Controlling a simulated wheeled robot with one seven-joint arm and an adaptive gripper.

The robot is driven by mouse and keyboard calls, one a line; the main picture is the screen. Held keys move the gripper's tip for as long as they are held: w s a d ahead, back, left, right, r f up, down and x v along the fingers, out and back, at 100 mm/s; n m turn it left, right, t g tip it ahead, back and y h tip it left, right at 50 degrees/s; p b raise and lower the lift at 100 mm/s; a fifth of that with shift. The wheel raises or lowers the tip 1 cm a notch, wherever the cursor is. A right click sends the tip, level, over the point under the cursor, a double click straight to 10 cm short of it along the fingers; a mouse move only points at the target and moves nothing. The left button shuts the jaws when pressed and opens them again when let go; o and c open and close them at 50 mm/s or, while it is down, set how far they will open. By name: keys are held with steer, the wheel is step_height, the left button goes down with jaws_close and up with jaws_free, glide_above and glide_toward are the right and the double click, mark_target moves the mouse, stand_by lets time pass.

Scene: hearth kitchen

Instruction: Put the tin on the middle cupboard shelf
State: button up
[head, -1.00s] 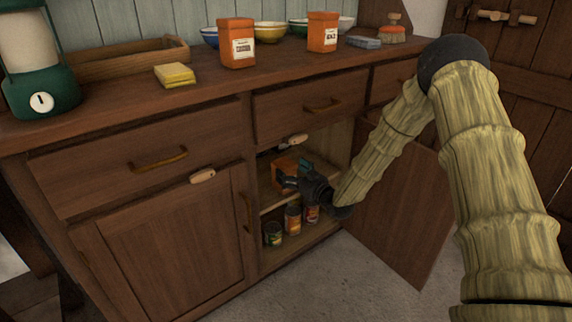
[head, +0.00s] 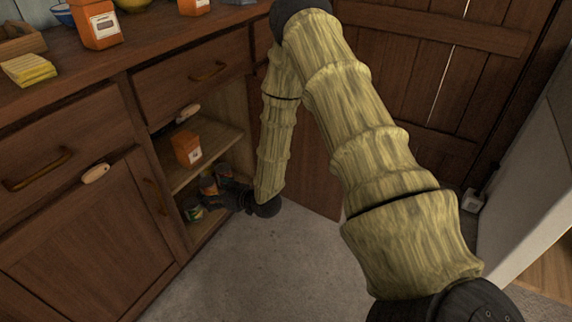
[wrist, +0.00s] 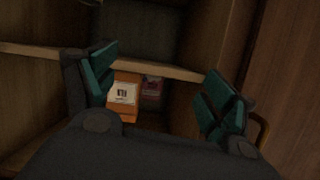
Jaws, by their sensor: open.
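The open cupboard bay holds small tins on its bottom level: a green one (head: 193,210) at the front left and an orange one (head: 208,184) farther right, partly hidden by my gripper (head: 222,190). In the wrist view, an orange tin with a white label (wrist: 123,93) and a darker reddish tin (wrist: 152,88) stand below a shelf board. My gripper (wrist: 160,96) is open and empty, its teal fingers apart with these tins beyond them. The middle shelf (head: 212,152) carries an orange canister (head: 186,147) with a white label.
The open cupboard door (head: 310,175) stands to the right, behind my arm. The middle shelf has bare room right of the canister. Drawers and a closed door (head: 90,240) lie left. The floor in front is clear.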

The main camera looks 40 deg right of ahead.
steer(key=s+a+f+m+g+h, duration=0.15)
steer(key=s+f+g, duration=0.25)
steer(key=s+f, duration=0.55)
steer(key=s+a+f+g+h, duration=0.1)
steer(key=s+a+f+g, duration=0.35)
steer(key=s, duration=0.75)
steer(key=s+f+g+h, duration=0.1)
steer(key=s+f+g, duration=0.1)
steer(key=s, duration=0.9)
steer(key=s+d+f+m+g+h, duration=0.1)
steer(key=s+f+g, duration=0.1)
steer(key=s, duration=0.9)
steer(key=shift+s+d+f+g, duration=0.25)
steer(key=shift+g, duration=0.2)
steer(key=shift+m, duration=0.25)
